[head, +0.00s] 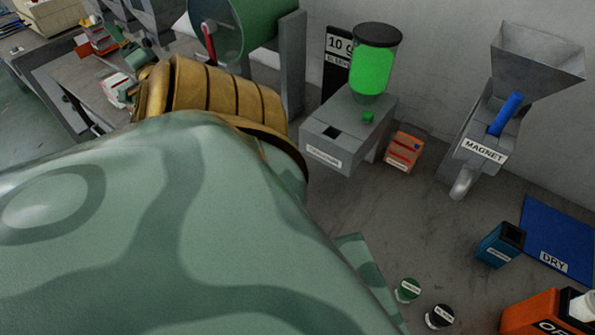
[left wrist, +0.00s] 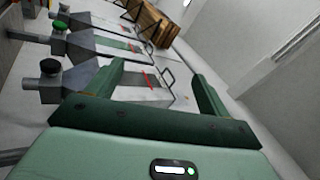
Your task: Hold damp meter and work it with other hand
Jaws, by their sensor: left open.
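My left gripper (left wrist: 157,78) shows in the left wrist view with its two green fingers wide apart and nothing between them. In the head view my left arm fills the lower left and hides much of the bench; the fingers cannot be made out there. No thing in view is clearly readable as the damp meter. A blue box (head: 500,244) with a dark top and a small unreadable label stands at the right. An orange box (head: 543,314) with partly cut-off lettering is at the lower right edge. My right gripper is not in view.
A green-filled dispenser (head: 372,70), a small orange box (head: 403,150) and a grey hopper marked MAGNET (head: 480,149) stand along the wall. A blue DRY mat (head: 565,235) lies at right. Green (head: 408,290) and black (head: 439,316) lidded pots are near the front. The middle bench is clear.

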